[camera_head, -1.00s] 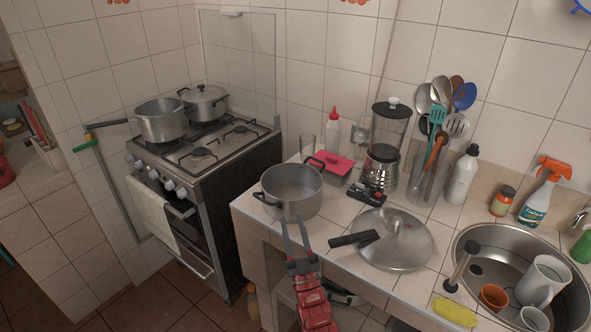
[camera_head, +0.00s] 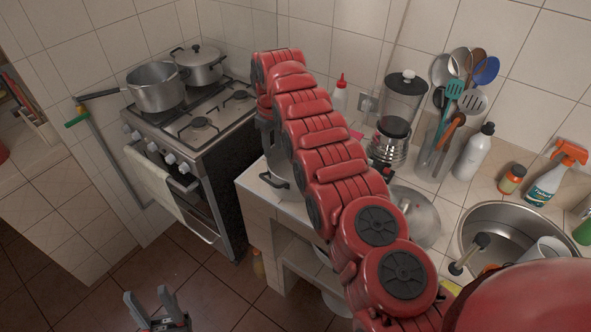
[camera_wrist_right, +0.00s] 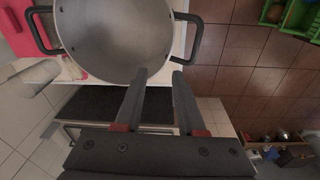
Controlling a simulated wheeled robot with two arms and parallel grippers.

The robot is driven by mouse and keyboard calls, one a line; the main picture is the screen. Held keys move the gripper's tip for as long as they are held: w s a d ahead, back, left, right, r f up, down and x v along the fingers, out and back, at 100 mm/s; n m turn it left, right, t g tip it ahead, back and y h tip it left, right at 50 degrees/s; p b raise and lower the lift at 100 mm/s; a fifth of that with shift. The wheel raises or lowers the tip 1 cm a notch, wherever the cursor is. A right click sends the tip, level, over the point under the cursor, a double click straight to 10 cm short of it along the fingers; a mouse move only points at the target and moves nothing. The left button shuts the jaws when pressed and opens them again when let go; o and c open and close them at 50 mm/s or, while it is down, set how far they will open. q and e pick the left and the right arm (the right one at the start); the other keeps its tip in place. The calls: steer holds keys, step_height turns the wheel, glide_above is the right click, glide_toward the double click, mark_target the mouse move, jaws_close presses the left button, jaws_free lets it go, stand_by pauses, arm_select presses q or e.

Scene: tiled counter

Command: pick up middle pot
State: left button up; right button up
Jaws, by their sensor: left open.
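A steel pot with two black handles stands on the counter; in the head view my right arm hides most of this counter pot (camera_head: 276,168). In the right wrist view the counter pot (camera_wrist_right: 112,40) is seen from above, empty. My right gripper (camera_wrist_right: 160,74) is open at its rim, one finger over the pot's inside and the other outside; contact is unclear. A long-handled saucepan (camera_head: 158,88) and a lidded pot (camera_head: 199,66) stand on the stove. My left gripper (camera_head: 150,298) is open and empty, low over the floor.
The stove (camera_head: 190,135) stands left of the counter. A blender (camera_head: 395,125), utensil holder (camera_head: 432,155), steel lid (camera_head: 420,215) and sink (camera_head: 500,222) are to the right. Green crates (camera_wrist_right: 285,12) show in the right wrist view. The floor before the stove is clear.

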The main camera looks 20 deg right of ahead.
steer(key=s+r, duration=0.1)
steer(key=g+b, duration=0.1)
steer(key=b, duration=0.7)
glide_above(279, 196)
step_height(279, 196, down, 8)
steer(key=f, duration=0.1)
steer(key=w+f, duration=0.1)
steer(key=f, duration=0.1)
steer(key=shift+a+f, duration=0.1)
steer(key=shift+f, duration=0.2)
steer(key=shift+s+f+p, duration=0.2)
steer(key=shift+f+p, duration=0.5)
steer(key=shift+p, duration=0.15)
steer(key=f, duration=0.1)
steer(key=f+p, duration=0.1)
steer(key=f, duration=0.1)
steer(key=shift+s+f, duration=0.2)
steer(key=shift+f, duration=0.3)
jaws_close()
